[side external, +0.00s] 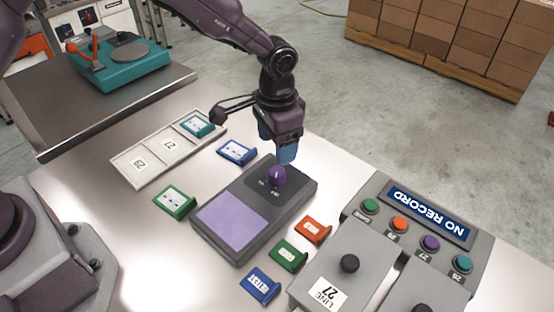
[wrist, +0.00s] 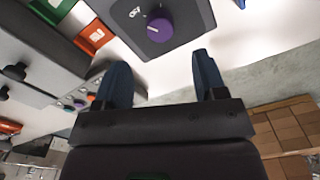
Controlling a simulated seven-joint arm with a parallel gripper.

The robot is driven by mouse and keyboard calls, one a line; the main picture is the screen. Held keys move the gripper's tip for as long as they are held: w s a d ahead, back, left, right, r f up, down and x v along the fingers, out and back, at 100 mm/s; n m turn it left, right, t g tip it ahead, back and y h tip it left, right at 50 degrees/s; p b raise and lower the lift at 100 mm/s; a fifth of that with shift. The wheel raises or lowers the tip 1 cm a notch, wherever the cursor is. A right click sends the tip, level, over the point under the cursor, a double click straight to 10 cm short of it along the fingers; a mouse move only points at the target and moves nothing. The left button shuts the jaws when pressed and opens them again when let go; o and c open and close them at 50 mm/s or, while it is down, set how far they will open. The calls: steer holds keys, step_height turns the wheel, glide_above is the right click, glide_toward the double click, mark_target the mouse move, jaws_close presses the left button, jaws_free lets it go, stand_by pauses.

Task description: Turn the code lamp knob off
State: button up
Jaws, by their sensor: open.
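The purple code lamp knob (side external: 278,177) stands on the dark grey box (side external: 213,246), which has a lilac panel on its near half. In the wrist view the knob (wrist: 159,27) carries a pale pointer line, with a white label beside it that I cannot read fully. My gripper (side external: 280,152) is above and just behind the knob in the side view, with blue fingers pointing down. In the wrist view my gripper (wrist: 162,82) shows its two fingers spread apart with nothing between them. The knob lies beyond the fingertips, apart from them.
Coloured tags lie around the box, including orange (side external: 313,230), green (side external: 174,202) and blue (side external: 260,286). A white numbered tray (side external: 150,168) lies at left. A grey console (side external: 480,238) reading NO RECORD, with coloured buttons, and a LINE 27 box (side external: 338,264) stand at right.

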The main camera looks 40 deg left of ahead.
step_height(320, 180, up, 5)
stand_by(0.4)
steer(key=s+a+r+n+t, duration=0.1)
steer(key=s+a+r+t, duration=0.1)
steer(key=s+a+r, duration=0.3)
steer(key=s+a+r+n+t, duration=0.1)
steer(key=s+a+r, duration=0.4)
steer(key=s, duration=0.6)
steer(key=s+a+r+n+t, duration=0.2)
steer(key=s+a+r, duration=0.3)
steer(key=s+r, duration=0.3)
steer(key=shift+s+t, duration=0.3)
steer(key=shift+s, duration=0.15)
